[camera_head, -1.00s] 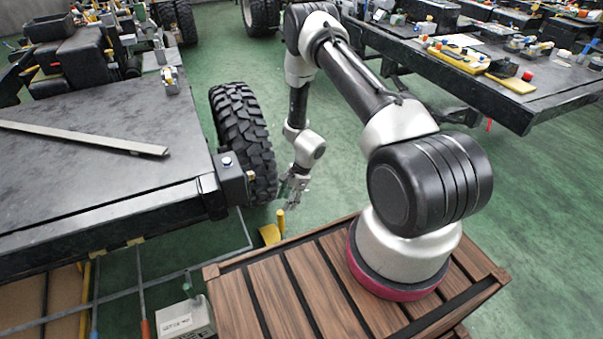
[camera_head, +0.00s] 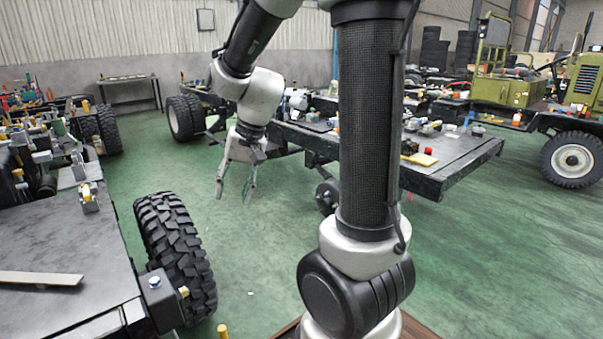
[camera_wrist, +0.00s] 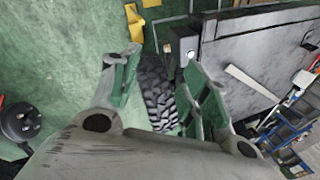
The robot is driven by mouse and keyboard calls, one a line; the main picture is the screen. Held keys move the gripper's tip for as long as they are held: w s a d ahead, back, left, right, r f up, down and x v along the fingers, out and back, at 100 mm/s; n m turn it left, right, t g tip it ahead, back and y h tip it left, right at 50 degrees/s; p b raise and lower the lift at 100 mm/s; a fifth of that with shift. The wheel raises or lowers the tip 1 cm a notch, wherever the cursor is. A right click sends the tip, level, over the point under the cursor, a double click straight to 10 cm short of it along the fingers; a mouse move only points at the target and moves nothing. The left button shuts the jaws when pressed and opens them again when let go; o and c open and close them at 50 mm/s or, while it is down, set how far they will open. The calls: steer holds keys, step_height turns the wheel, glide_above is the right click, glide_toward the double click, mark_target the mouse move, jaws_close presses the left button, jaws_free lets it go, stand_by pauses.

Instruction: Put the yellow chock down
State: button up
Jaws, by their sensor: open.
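The yellow chock (camera_wrist: 134,21) is on the green floor at the top of the wrist view, near the big black tyre (camera_wrist: 157,92). In the head view only its yellow upright end (camera_head: 222,331) shows at the bottom edge; the rest is cut off. My gripper (camera_head: 236,196) is raised over open floor, to the right of the tyre in the head view. Its two fingers are spread and empty, and they also show wide apart in the wrist view (camera_wrist: 162,66). The gripper is clear of the chock.
A dark chassis bed (camera_head: 70,240) with a flat metal bar (camera_head: 40,278) lies at the left. Another chassis table (camera_head: 450,150) stands at the right behind my arm. A green vehicle (camera_head: 505,85) is farther back. Green floor between them is clear.

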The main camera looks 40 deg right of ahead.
steer(key=s+d+r+n+t+h, duration=0.1)
steer(key=s+d+r+n, duration=0.1)
steer(key=s, duration=0.7)
steer(key=s+d+r+n+t+h, duration=0.1)
steer(key=s+d+r+n+h, duration=0.1)
steer(key=s+r, duration=0.4)
steer(key=s+d+n, duration=0.1)
steer(key=s+d, duration=0.1)
steer(key=shift+s+d, duration=0.15)
steer(key=shift+s, duration=0.2)
steer(key=shift+r, duration=0.1)
